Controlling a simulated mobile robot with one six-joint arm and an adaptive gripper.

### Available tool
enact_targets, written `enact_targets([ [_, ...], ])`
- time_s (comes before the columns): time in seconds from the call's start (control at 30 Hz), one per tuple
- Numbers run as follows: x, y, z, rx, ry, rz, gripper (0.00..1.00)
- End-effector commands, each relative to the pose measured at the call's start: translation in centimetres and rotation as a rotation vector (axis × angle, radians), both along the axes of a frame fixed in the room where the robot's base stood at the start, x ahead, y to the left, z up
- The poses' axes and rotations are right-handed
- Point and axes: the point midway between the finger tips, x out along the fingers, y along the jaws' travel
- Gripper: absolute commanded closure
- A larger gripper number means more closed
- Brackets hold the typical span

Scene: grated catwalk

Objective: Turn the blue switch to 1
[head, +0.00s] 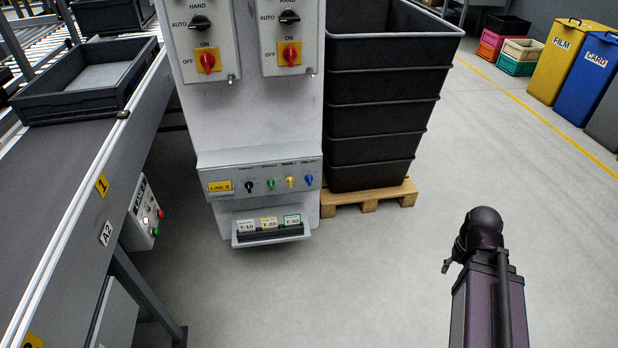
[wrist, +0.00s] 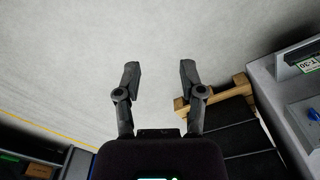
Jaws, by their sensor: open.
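The blue switch (head: 309,179) is the rightmost of several small rotary knobs on the sloped grey panel (head: 219,163) low on the light cabinet. Its position marks are too small to read. In the wrist view a blue knob (wrist: 314,111) shows at the right edge, partly cut off. My gripper (wrist: 160,70) is open and empty, its two fingers apart over bare floor. It is clear of the panel, which lies to its right in the wrist view. In the head view my arm stands at the lower right, apart from the cabinet.
Black, green and yellow knobs sit left of the blue switch. A tag tray (head: 270,239) juts out below. Stacked black crates (head: 375,115) on a wooden pallet (head: 372,196) stand right of the cabinet. A conveyor (head: 75,170) runs at left. The floor between crates and arm is clear.

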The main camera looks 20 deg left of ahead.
Motion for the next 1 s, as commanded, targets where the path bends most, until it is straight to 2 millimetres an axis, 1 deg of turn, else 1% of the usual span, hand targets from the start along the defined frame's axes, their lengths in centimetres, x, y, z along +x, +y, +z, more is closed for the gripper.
enact_targets([
  [0.17,1.2,0.7,0.0,0.0,-0.01,0.014,0.49],
  [0.27,2.8,1.8,0.0,0.0,-0.023,0.033,0.49],
  [0.37,5.2,3.7,0.0,0.0,-0.044,0.06,0.49],
  [0.47,8.2,6.5,0.0,0.002,-0.072,0.1,0.49],
  [0.5,9.5,7.7,0.0,0.003,-0.085,0.118,0.49],
  [0.57,11.5,9.9,0.1,0.006,-0.106,0.148,0.49],
  [0.6,12.8,11.5,0.1,0.008,-0.12,0.169,0.49],
  [0.67,14.7,14.0,0.2,0.012,-0.142,0.199,0.49],
  [0.7,15.9,15.7,0.2,0.015,-0.156,0.219,0.49],
  [0.77,17.6,18.4,0.2,0.02,-0.178,0.25,0.49],
  [0.8,18.7,20.2,0.3,0.024,-0.192,0.27,0.49],
  [0.87,20.2,23.1,0.4,0.03,-0.214,0.3,0.49],
  [0.9,21.1,25.1,0.4,0.035,-0.228,0.321,0.49],
  [0.97,22.4,28.2,0.5,0.043,-0.248,0.351,0.49],
  [1.0,23.3,30.3,0.6,0.048,-0.263,0.371,0.49],
])
